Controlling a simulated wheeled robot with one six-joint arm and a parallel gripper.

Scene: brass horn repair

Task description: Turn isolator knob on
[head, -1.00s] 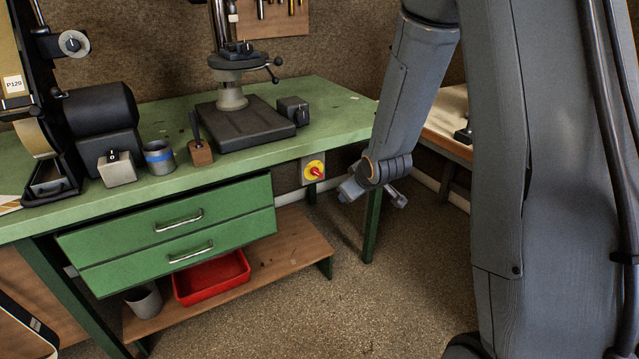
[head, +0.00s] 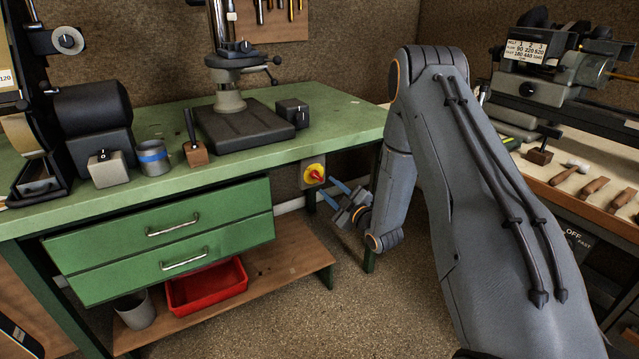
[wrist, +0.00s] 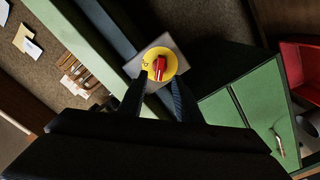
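The isolator is a red knob (head: 316,175) on a round yellow plate (head: 309,170), set on a grey box under the right end of the green bench. In the wrist view the red knob (wrist: 160,67) stands out from the yellow disc (wrist: 152,54), its grip running nearly up and down the picture. My gripper (head: 326,187) is just in front and to the right of it, pointing at it. In the wrist view my gripper (wrist: 159,82) is open, one finger on each side below the knob. It appears apart from the knob; exact depth is unclear.
The green bench (head: 350,112) carries a drill stand and small boxes. Two green drawers (head: 165,230) are left of the isolator, with a red tray (head: 207,288) on the shelf below. A second bench with a machine and tools (head: 560,175) stands at right.

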